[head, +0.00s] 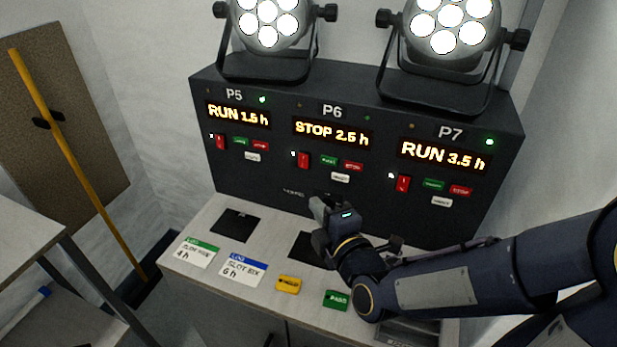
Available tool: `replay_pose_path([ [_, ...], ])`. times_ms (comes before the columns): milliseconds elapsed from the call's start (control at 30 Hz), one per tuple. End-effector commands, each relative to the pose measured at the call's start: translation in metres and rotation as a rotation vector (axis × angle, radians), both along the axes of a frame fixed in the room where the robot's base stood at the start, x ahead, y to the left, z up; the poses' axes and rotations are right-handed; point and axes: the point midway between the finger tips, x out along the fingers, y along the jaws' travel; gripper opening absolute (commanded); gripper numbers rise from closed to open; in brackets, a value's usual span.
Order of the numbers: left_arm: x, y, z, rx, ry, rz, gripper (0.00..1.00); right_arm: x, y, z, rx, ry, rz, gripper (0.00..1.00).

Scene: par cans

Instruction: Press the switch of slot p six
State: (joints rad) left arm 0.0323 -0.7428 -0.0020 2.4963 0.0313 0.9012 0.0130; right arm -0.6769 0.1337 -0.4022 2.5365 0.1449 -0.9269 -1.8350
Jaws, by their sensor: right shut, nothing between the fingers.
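Slot P6 is the middle slot of the black panel (281,175). Its display (332,132) reads STOP 2.5 h. Below it are a red rocker switch (303,160), a green button (329,161), a red button (353,167) and a white button (340,178). No lamp stands above P6. My right gripper (318,205) is shut and empty, in front of the panel below the P6 controls, apart from the switch as far as I can tell. My left gripper is not in view.
P5 (237,115) reads RUN 1.5 h and P7 (442,155) reads RUN 3.5 h, each under a lit lamp. On the bench lie a green-edged card (198,252), a blue-edged card (242,269), a yellow tag (288,284) and a green tag (337,299).

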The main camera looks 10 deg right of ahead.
Motion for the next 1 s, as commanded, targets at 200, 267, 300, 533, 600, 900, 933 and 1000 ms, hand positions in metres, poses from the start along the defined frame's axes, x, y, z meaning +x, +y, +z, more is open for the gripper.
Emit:
replay_pose_path([
  [200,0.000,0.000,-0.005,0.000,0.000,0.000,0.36,0.044,0.009,-0.006,-0.005,0.001,-0.001,0.00],
  [267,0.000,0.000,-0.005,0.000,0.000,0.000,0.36,0.057,0.011,-0.008,-0.004,0.002,0.000,0.00],
  [300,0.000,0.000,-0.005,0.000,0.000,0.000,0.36,0.065,0.013,-0.008,-0.003,0.001,-0.001,0.00],
  [533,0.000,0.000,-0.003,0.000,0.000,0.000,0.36,0.101,0.003,-0.012,-0.001,0.001,-0.004,0.00],
  [600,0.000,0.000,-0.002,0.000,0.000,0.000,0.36,0.107,-0.001,-0.013,-0.001,0.001,-0.002,0.00],
  [900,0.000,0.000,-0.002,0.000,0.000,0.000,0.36,0.116,-0.006,-0.014,0.001,0.000,0.000,0.00],
  [933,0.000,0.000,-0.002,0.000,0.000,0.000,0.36,0.116,-0.006,-0.014,0.001,0.000,0.000,0.00],
  [1000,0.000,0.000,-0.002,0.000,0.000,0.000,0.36,0.116,-0.006,-0.014,0.001,0.000,0.000,0.00],
])
